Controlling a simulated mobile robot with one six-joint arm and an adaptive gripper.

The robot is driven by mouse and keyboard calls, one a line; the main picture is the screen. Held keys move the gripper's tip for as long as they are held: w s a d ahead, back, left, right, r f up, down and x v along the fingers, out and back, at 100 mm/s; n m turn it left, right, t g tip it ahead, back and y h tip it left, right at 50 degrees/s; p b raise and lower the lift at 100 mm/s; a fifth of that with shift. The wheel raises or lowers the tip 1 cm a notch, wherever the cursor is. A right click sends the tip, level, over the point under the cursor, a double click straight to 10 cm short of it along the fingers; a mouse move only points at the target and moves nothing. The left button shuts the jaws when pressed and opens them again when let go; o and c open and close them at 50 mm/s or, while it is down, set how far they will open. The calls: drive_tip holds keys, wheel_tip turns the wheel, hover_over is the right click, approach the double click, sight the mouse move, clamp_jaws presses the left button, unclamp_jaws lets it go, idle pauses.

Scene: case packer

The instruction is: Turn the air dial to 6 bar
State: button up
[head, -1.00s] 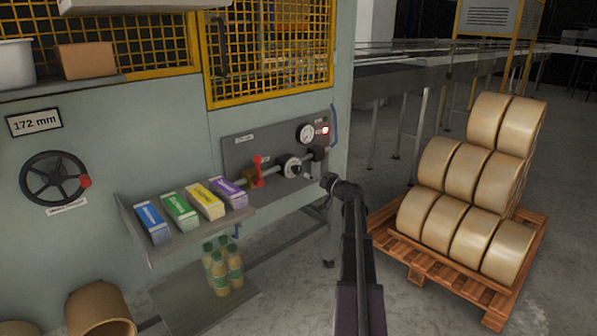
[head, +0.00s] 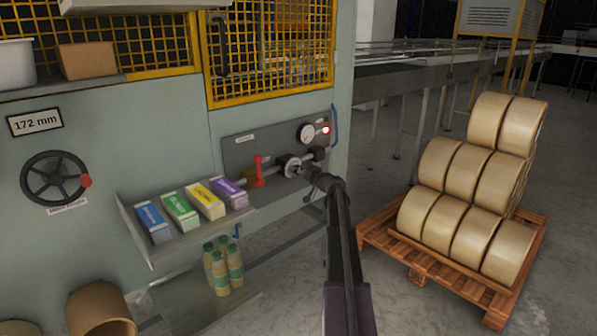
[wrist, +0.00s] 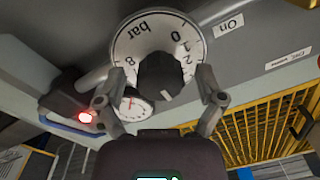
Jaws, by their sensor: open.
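The air dial (head: 292,167) is on the grey panel (head: 236,150) of the machine. In the wrist view it is a white ring (wrist: 122,48) marked "bar" with numbers, some hidden, and a dark knob (wrist: 160,76) in its middle. My gripper (head: 310,174) is right in front of the dial in the head view. In the wrist view my gripper (wrist: 157,98) is open, one finger on each side of the knob, with gaps between. A round pressure gauge (head: 306,133) sits above the dial; it also shows in the wrist view (wrist: 133,106), partly covered.
A red valve lever (head: 258,170) stands left of the dial. A red lamp (head: 326,130) glows beside the gauge. A shelf (head: 150,252) with several coloured cartons juts out at lower left. A pallet (head: 412,256) of rolls stands at right.

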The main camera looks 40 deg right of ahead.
drive_tip(key=c, duration=1.2)
drive_tip(key=shift+o, duration=0.2)
drive_tip(key=shift+m, duration=0.5)
drive_tip(key=m, duration=0.5)
drive_tip(key=shift+w, duration=0.1)
drive_tip(key=m, duration=0.6)
drive_tip(key=shift+b, duration=0.4)
drive_tip(key=o, duration=1.2)
drive_tip(key=shift+a, duration=0.1)
drive_tip(key=shift+c, duration=0.2)
